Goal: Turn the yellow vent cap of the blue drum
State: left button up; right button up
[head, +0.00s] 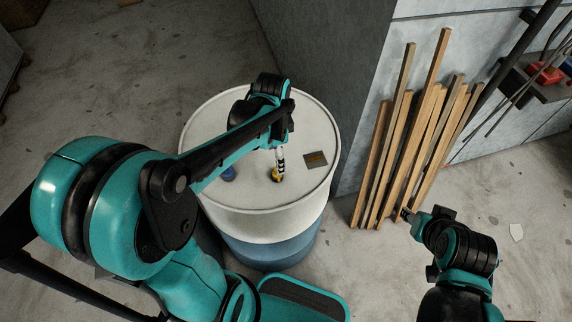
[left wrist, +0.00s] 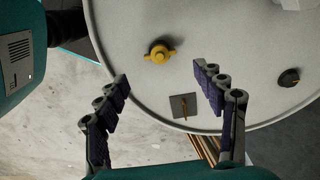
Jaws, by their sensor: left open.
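The drum (head: 210,125) has a pale round top and a blue lower body (head: 275,250). The yellow vent cap (head: 277,174) sits on its top, right of a small blue cap (head: 229,173). My left gripper (head: 281,160) reaches over the drum from above, its tips close to the cap. In the left wrist view, my left gripper (left wrist: 161,77) is open and empty. The winged yellow cap (left wrist: 159,52) shows just beyond the fingertips, roughly between their lines; contact cannot be told. My right gripper (head: 407,214) is off to the right, away from the drum; its fingers are too small to judge.
A dark square plate (head: 316,160) lies on the drum top beside the cap. A dark knob (left wrist: 289,77) stands near the rim in the left wrist view. Several wooden strips (head: 410,140) lean on the wall right of the drum. Bare concrete floor lies left.

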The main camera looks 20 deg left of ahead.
pick_arm(q)
jog(key=shift+f, duration=0.25)
notch_tip(320, 180, down, 8)
jog(key=b, duration=0.3)
jog(key=shift+r, duration=0.25)
jog(key=c, duration=1.2)
